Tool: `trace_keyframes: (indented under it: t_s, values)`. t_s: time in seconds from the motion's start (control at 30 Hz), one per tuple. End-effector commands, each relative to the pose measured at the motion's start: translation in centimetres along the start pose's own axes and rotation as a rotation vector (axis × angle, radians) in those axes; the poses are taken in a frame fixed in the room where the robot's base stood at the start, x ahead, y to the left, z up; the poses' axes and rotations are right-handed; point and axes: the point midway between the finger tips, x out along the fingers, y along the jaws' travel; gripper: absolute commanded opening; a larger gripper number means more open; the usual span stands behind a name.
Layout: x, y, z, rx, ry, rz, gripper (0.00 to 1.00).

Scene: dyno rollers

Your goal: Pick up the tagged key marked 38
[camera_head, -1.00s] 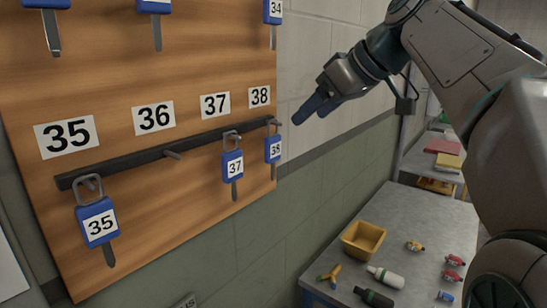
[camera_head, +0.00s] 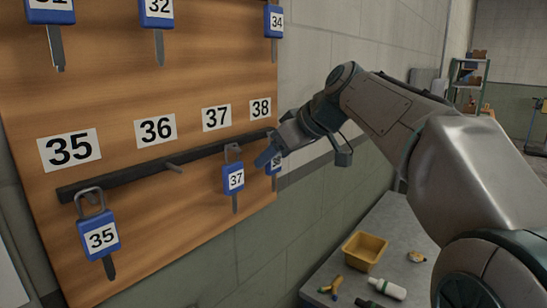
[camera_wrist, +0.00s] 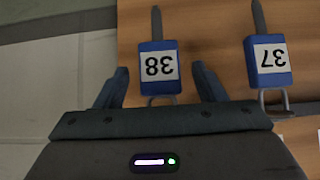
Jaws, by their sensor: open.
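The tagged key marked 38 has a blue tag with a white label. In the head view the tag (camera_head: 274,168) hangs under the 38 label at the right end of the rail, mostly hidden behind my gripper (camera_head: 270,152). In the wrist view the 38 tag (camera_wrist: 158,67) appears upside down, with its shaft pointing up the picture. My gripper (camera_wrist: 162,85) is open, with one finger on each side of the lower part of the tag. Gaps show between the tag and both fingers.
The key marked 37 (camera_head: 234,178) hangs close beside, left of 38 in the head view; it also shows in the wrist view (camera_wrist: 267,62). Key 35 (camera_head: 99,235) hangs at the far left. A table with a yellow bin (camera_head: 364,251) stands below right.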

Motion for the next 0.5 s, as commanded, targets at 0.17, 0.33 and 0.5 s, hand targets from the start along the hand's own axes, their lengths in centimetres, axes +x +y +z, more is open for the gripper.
trace_keyframes:
  t_s: [0.17,0.33,0.5]
  values:
    - [1.37,-0.04,-0.03,-0.001,0.0,0.0,0.64]
    - [1.42,-0.02,-0.01,-0.001,0.0,0.0,0.64]
    - [1.4,-0.01,0.0,-0.001,0.0,0.001,0.25]
